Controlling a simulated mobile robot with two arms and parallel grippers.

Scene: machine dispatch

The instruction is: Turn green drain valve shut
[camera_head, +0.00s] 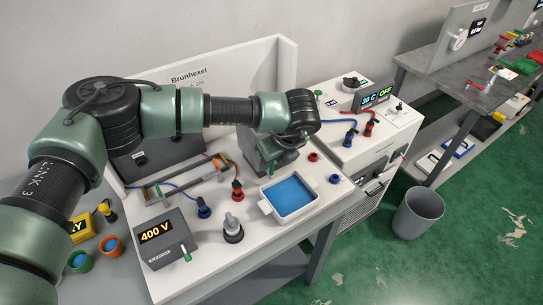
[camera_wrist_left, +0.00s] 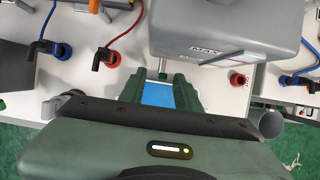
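The drain valve (camera_wrist_left: 163,75) shows in the left wrist view as a small green end on a short grey pipe below a grey tank (camera_wrist_left: 225,30) marked MAX. My left gripper (camera_wrist_left: 161,82) has its two green fingers spread, one on each side of the line to the valve. I cannot tell whether they touch it. A white tray with blue liquid (camera_wrist_left: 158,94) lies below, between the fingers. My right gripper is not in view.
On the bench stand a 400 V supply (camera_head: 165,241) with a green lever, blue and red plugs (camera_head: 237,189), and a dark-and-silver knob (camera_head: 232,228). A grey bin (camera_head: 418,213) stands on the floor.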

